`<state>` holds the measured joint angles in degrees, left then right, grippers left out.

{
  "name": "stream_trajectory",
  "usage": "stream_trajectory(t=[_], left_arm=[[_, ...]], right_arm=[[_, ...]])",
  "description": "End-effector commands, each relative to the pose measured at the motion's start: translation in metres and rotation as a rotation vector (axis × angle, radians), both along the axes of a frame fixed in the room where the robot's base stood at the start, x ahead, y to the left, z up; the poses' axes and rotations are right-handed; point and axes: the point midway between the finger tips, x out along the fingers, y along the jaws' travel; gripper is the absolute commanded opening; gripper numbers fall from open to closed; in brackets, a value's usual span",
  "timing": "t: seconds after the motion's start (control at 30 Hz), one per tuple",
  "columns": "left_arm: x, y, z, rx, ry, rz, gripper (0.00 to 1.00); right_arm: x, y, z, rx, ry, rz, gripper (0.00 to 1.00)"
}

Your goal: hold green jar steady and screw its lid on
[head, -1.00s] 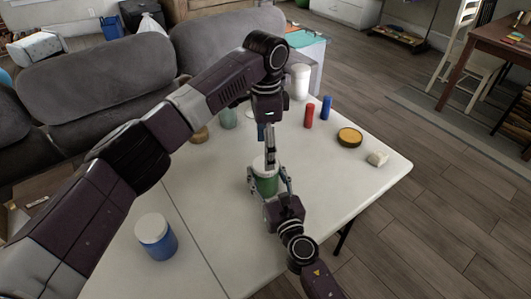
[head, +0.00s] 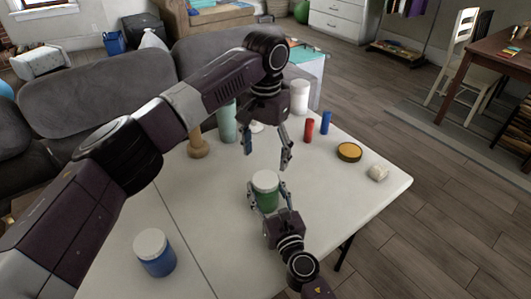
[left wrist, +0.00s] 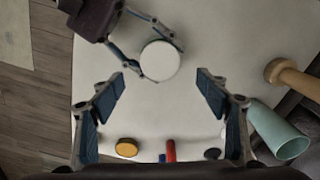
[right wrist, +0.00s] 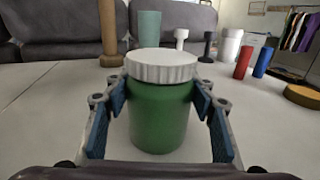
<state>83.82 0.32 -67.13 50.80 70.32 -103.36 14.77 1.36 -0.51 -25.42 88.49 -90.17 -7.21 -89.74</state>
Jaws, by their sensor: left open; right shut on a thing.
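The green jar (head: 266,197) stands upright on the white table, with its white ribbed lid (head: 265,181) sitting on top. In the right wrist view the green jar (right wrist: 160,115) is between the fingers, and the lid (right wrist: 162,66) looks level on it. My right gripper (head: 266,193) is shut on the jar's body from the near side. My left gripper (head: 265,160) is open and empty, above and behind the jar in the head view. In the left wrist view the lid (left wrist: 160,61) shows beyond the open fingertips, hiding the jar body.
A blue jar with a white lid (head: 154,253) stands at the near left. Behind are a wooden piece (head: 198,145), a pale green cup (head: 227,122), red (head: 309,130) and blue (head: 325,122) cylinders, a yellow-topped tin (head: 349,152) and a whitish lump (head: 377,173).

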Motion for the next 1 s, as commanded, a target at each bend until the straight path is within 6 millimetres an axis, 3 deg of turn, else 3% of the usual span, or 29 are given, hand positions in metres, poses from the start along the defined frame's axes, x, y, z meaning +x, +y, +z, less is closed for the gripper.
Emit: stream_trajectory(t=[0.47, 0.8, 1.0], left_arm=[[0.000, 0.000, -0.006, 0.001, 0.002, 0.013, 0.69], [-0.001, 0.000, -0.056, 0.001, 0.003, 0.012, 0.69], [0.000, 0.000, -0.075, 0.001, 0.001, 0.012, 0.69]], right_arm=[[0.000, 0.000, 0.000, 0.000, -0.001, 0.000, 0.00], [0.000, 0.000, 0.000, 0.000, -0.001, 0.000, 0.00], [0.000, 0.000, 0.000, 0.000, -0.001, 0.000, 0.00]])
